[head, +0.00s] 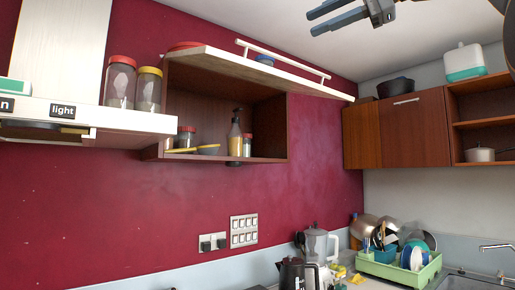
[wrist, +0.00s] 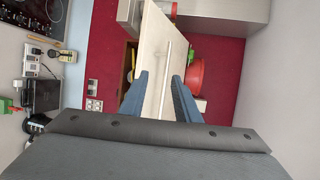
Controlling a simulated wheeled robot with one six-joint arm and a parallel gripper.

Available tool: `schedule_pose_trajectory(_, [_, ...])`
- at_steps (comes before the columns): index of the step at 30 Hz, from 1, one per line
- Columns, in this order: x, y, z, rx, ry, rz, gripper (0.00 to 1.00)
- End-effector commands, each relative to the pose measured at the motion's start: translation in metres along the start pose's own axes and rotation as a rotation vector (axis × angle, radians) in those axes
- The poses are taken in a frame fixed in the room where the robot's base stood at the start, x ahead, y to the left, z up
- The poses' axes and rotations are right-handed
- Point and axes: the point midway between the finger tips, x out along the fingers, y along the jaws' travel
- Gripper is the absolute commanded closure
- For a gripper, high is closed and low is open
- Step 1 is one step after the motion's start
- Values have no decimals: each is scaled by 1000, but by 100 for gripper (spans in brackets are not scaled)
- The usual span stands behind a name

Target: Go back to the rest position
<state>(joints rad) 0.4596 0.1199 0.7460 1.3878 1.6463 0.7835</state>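My gripper (head: 311,23) is high at the top right of the head view, near the ceiling. Its two fingers are apart with nothing between them. In the wrist view the blue fingers (wrist: 158,75) stand spread. Behind them is the raised cabinet door (wrist: 152,40) with its long bar handle. The same door (head: 262,66) is lifted up over the open wall cabinet (head: 215,85) in the head view. The gripper is apart from the door in the head view.
The open cabinet holds a pump bottle (head: 235,135), jars and a yellow pan. Two jars stand on the hood at left. A closed cabinet (head: 400,130) hangs at the right. Below are a kettle (head: 297,274), a blender and a green dish rack (head: 398,266) with dishes.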

Motion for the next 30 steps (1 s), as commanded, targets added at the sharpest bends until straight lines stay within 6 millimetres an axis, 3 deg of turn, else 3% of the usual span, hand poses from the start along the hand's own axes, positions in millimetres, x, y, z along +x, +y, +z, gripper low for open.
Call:
schedule_pose_trajectory(2, [-1, 0, 0, 0, 2, 0, 71])
schedule_pose_trajectory(11, [8, 32, -43, 46, 68, 17, 71])
schedule_pose_trajectory(20, [36, 94, -97, 105, 145, 73, 71])
schedule_pose_trajectory(23, [50, 129, -120, 127, 178, 110, 71])
schedule_pose_trajectory(26, [68, 180, -147, 150, 220, 169, 71])
schedule_pose_trajectory(30, [94, 269, -178, 167, 277, 285, 71])
